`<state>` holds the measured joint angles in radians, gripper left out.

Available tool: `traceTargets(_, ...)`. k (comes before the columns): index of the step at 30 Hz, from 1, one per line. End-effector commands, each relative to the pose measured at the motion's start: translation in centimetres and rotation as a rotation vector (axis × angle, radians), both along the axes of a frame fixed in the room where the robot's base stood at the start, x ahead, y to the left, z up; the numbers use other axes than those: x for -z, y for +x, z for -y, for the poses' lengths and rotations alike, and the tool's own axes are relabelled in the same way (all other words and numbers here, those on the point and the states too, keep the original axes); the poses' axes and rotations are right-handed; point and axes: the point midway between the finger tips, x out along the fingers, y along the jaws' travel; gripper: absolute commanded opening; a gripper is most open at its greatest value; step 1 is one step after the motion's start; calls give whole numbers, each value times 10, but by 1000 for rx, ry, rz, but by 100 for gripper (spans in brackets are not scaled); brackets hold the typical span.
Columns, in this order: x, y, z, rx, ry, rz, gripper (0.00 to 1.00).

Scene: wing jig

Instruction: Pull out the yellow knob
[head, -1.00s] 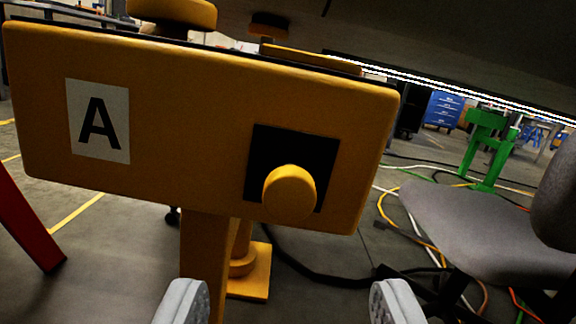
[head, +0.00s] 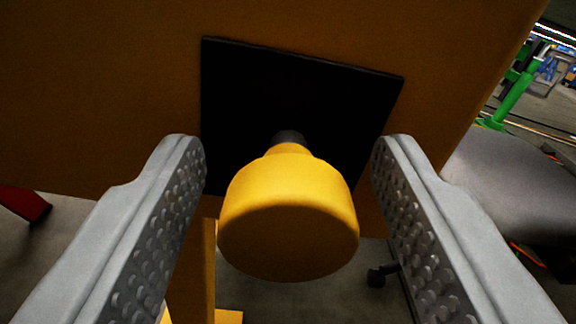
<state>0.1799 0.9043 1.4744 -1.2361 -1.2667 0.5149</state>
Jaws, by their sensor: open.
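The yellow knob (head: 288,215) is large in the middle of the head view. It is round, with a narrower neck and a dark shaft behind it. The shaft meets a black square plate (head: 300,95) on the yellow-orange panel (head: 100,90). My gripper (head: 288,150) is open. Its two grey, studded fingers stand on either side of the knob, one left and one right, with a visible gap on each side. I cannot tell whether the fingertips reach the panel.
A grey chair (head: 510,180) stands to the right, beyond the panel's edge. A green stand (head: 515,90) is farther back at right. A red leg (head: 22,203) shows at the lower left. A yellow post (head: 190,270) stands below the panel.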

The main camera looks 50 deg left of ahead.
Motion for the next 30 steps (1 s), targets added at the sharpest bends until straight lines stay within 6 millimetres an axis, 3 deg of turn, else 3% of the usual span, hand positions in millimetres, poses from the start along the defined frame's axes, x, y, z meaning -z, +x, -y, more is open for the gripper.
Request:
traceTargets(2, 0, 0, 0, 0, 0, 0, 52)
traceTargets(10, 0, 0, 0, 0, 0, 0, 0)
traceTargets(14, 0, -1, 2, 1, 0, 0, 0)
traceTargets(22, 0, -20, 28, 1, -1, 0, 0)
traceTargets(29, 0, -21, 29, -1, 0, 0, 0)
traceTargets(30, 0, -21, 29, -1, 0, 0, 33)
